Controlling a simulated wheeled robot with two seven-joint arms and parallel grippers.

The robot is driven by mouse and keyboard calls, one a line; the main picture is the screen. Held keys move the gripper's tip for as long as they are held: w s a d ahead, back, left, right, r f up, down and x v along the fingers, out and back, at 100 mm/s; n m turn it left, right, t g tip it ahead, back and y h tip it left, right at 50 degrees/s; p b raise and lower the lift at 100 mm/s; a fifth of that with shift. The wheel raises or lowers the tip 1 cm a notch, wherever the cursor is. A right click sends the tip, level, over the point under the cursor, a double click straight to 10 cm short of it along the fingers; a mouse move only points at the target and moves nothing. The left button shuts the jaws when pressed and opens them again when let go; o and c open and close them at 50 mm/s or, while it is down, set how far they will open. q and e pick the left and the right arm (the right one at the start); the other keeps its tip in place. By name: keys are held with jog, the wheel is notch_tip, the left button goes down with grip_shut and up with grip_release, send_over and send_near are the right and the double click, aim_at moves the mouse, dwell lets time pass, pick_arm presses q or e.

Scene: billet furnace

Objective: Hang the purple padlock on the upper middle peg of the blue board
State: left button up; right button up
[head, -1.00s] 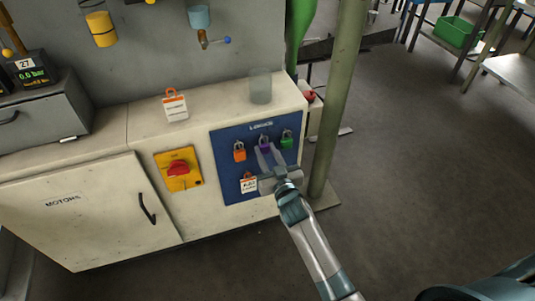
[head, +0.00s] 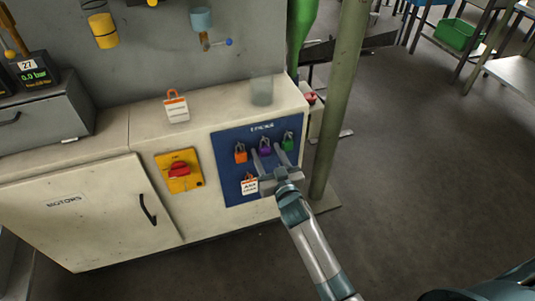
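The purple padlock (head: 265,145) hangs at the upper middle of the blue board (head: 228,184), between an orange padlock (head: 240,153) on its left and a green padlock (head: 288,141) on its right. The peg behind the purple padlock is too small to make out. My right gripper (head: 267,156) is in front of the board, just below the purple padlock. Its two fingers are spread apart, with the padlock showing between and above their tips. I see nothing held in them. My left gripper is not in view.
A white-and-orange tag (head: 249,185) hangs low on the board. A yellow plate with a red rotary switch (head: 179,169) is to its left. On the cabinet top stand a tagged padlock (head: 176,107) and a clear cup (head: 261,91). A green post (head: 339,95) stands right of the cabinet.

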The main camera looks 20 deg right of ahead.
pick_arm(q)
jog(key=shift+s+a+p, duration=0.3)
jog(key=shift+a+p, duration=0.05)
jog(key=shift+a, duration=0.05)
pick_arm(e)
jog(key=s, duration=1.7)
jog(key=shift+s+d+r, duration=0.2)
jog(key=shift+d+r, duration=0.1)
jog(key=shift+r, duration=0.15)
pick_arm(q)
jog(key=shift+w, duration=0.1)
pick_arm(e)
jog(key=shift+f, duration=0.1)
